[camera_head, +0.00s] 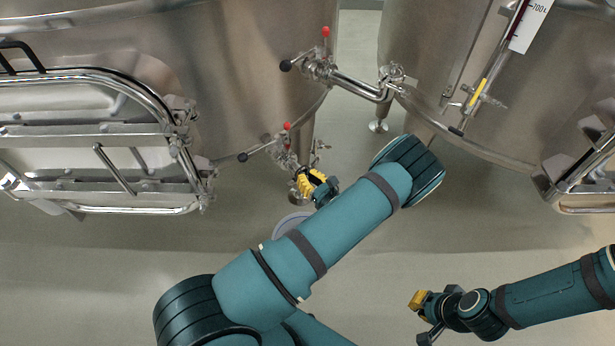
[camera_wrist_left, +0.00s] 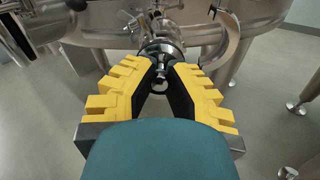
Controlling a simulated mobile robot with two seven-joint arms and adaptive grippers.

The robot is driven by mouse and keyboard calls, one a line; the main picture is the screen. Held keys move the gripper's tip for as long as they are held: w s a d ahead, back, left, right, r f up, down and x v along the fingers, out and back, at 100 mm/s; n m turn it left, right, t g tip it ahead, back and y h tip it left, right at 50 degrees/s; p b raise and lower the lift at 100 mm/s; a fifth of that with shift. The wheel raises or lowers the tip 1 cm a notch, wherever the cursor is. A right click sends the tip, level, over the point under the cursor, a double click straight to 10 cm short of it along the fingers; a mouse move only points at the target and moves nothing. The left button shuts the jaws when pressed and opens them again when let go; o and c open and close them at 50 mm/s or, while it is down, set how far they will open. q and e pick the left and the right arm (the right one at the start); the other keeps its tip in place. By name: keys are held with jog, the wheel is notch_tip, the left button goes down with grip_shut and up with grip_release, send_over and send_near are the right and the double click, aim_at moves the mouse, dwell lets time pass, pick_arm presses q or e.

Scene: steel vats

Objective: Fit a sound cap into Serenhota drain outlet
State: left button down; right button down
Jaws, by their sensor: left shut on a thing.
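The left vat (camera_head: 260,70) has a low drain fitting (camera_head: 284,150) with a red-knobbed valve and black-ended handle. My left gripper (camera_head: 310,184), with yellow stepped fingers, is at the lower end of this fitting. In the left wrist view its fingertips (camera_wrist_left: 160,72) close around a small steel piece (camera_wrist_left: 159,86), seemingly a cap, directly in front of a round dark-rimmed steel outlet (camera_wrist_left: 160,47). I cannot tell whether the piece is seated in it. No vat name is legible. My right gripper (camera_head: 424,316) is empty and open, away at the lower right.
A second vat (camera_head: 520,90) stands at the right, joined by an upper pipe with a valve (camera_head: 350,88). A grey round object (camera_head: 290,226) lies on the floor, partly behind my left arm. Vat feet (camera_head: 378,126) stand nearby. Floor is clear at the lower left.

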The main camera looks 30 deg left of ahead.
pick_arm(q)
jog(key=shift+f, duration=0.8)
jog(key=c, duration=1)
grip_release()
jog(key=shift+c, duration=0.2)
jog(key=shift+d, duration=0.1)
jog(key=v, duration=1.1)
jog(key=shift+s+d, duration=0.2)
jog(key=shift+d, duration=0.15)
